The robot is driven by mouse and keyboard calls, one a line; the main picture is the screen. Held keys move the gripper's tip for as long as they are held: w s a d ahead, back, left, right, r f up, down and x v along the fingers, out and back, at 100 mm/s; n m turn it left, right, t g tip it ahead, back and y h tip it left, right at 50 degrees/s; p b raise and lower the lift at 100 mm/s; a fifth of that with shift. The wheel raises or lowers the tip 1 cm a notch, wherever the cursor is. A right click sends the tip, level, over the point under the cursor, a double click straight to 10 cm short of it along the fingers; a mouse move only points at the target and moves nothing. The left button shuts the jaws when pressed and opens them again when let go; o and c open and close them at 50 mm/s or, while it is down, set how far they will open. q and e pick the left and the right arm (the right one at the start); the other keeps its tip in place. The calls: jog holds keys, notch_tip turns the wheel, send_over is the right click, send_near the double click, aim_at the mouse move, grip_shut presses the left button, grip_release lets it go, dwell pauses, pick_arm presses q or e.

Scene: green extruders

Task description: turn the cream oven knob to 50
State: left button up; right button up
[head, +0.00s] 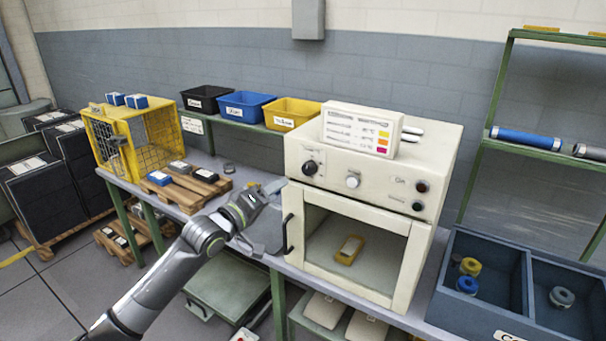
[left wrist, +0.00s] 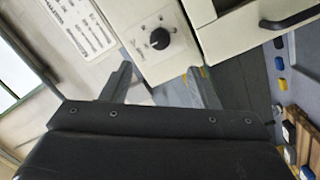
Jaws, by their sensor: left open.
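The cream oven (head: 440,180) stands on the bench, with a black knob (head: 310,168) at the left of its front panel and a pale knob (head: 352,180) to the right of it. In the left wrist view the black knob (left wrist: 158,39) sits on a dial with printed marks too small to read. My left gripper (head: 276,187) is open and empty, to the left of and below the black knob in the head view. In the wrist view its two fingers (left wrist: 160,80) are spread, with the knob beyond them and no contact visible. My right gripper is not in view.
A white card (head: 358,128) with coloured squares stands on the oven. The oven door's black handle (head: 288,234) is close to my left gripper. Black, blue and yellow bins (head: 292,113) stand behind on the left. A blue divided crate (head: 480,318) stands at right.

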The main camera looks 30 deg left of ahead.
aim_at(307, 171)
pick_arm(q)
jog(key=w, duration=0.3)
jog(key=w+d, duration=0.1)
jog(key=w, duration=0.3)
jog(key=w+d+p, duration=0.1)
jog(key=w, duration=0.3)
jog(key=shift+w+d, duration=0.2)
jog(key=shift+w, duration=0.05)
jog(key=shift+c, duration=0.2)
jog(key=c, duration=0.9)
jog(key=shift+c, duration=0.2)
